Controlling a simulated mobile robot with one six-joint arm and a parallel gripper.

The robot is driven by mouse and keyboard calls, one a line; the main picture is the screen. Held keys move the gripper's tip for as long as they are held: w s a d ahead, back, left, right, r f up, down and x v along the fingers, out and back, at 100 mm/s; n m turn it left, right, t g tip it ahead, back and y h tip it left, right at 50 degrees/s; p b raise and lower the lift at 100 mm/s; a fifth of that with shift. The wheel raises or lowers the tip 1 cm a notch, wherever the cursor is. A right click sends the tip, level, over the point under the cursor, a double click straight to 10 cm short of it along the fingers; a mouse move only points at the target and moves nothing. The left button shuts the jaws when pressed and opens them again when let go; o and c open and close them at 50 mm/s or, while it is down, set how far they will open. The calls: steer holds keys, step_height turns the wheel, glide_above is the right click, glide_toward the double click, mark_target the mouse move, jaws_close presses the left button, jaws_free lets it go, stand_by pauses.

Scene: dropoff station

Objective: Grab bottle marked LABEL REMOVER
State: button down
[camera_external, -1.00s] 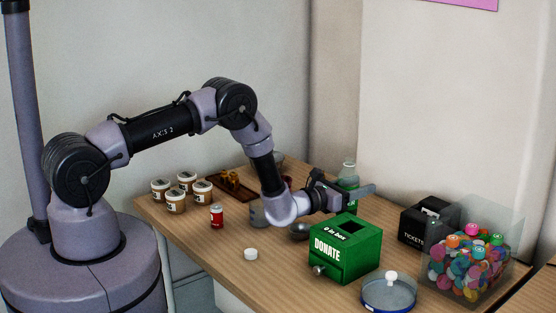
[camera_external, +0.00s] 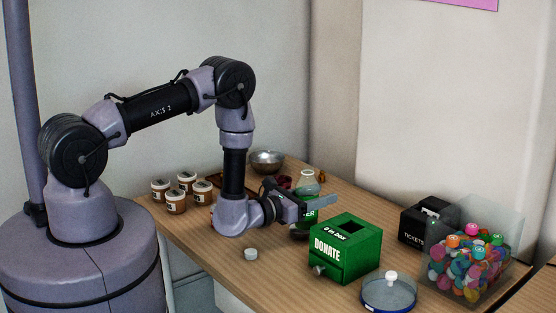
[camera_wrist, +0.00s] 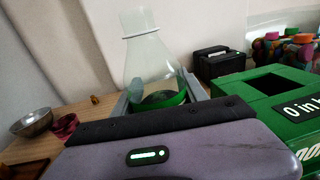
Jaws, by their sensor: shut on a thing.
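The bottle (camera_external: 307,184) has a clear, narrowing top and a green label whose visible letters end in "ER"; most of the label is hidden by my gripper. My gripper (camera_external: 309,206) is shut on the bottle, left of the green donate box. In the wrist view the bottle (camera_wrist: 152,55) stands upright between my gripper's fingers (camera_wrist: 160,98), its clear neck toward the top of the picture and a green band low down. I cannot tell whether its base touches the table.
The green donate box (camera_external: 346,247) is close on the right. A lidded glass dish (camera_external: 389,293), black ticket box (camera_external: 424,222) and clear bin of colourful pieces (camera_external: 467,257) stand further right. Several jars (camera_external: 176,201), a metal bowl (camera_external: 267,161) and a white cap (camera_external: 250,254) are nearby.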

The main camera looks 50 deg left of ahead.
steer(key=shift+s, duration=0.45)
steer(key=shift+r, duration=0.2)
stand_by(1.0)
